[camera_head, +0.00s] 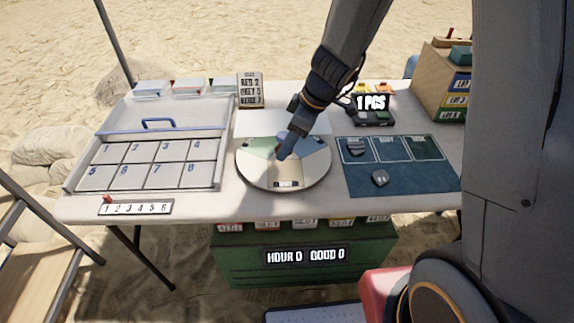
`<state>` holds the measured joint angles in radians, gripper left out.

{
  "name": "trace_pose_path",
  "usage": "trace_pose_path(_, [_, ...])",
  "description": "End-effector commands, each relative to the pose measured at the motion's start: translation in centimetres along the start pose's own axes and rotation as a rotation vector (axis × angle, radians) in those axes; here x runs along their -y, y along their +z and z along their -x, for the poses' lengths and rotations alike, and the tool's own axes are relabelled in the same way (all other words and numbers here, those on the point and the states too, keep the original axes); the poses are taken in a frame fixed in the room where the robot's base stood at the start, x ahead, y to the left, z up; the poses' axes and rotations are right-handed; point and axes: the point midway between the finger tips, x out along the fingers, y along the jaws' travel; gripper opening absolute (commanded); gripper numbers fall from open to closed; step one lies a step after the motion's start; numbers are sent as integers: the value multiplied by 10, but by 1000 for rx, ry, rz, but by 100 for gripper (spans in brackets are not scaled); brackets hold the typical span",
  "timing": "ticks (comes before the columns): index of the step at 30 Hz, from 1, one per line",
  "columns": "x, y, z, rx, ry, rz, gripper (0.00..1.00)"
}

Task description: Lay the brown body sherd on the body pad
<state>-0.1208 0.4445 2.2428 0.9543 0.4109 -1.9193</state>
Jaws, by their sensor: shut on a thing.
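My gripper (284,153) is low over the round turntable (250,176), near its middle, with its fingers pointing down. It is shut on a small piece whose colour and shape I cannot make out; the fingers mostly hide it. I cannot tell whether the piece touches the disc. No brown sherd shows clearly elsewhere. The body pad (387,149) looks to be the middle of three dark pads on the teal mat (418,180) at right, and it is bare. A grey sherd (355,148) lies on the left pad, and another grey sherd (380,178) lies on the mat below.
A tray (215,178) with numbered cells and a blue handle stands at left. A numbered strip (136,208) lies at the front edge. A dark tray (374,118) with coloured items stands behind the mat, and a drawer box (447,90) at far right.

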Motion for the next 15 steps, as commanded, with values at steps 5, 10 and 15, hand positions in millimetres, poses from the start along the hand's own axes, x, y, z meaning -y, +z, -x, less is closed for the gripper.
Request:
trace_pose_path(5, [0, 12, -28, 2, -1, -5, 28])
trace_pose_path(10, [0, 17, -40, 1, 0, -5, 28])
trace_pose_path(15, [0, 26, -62, 1, 0, -7, 28])
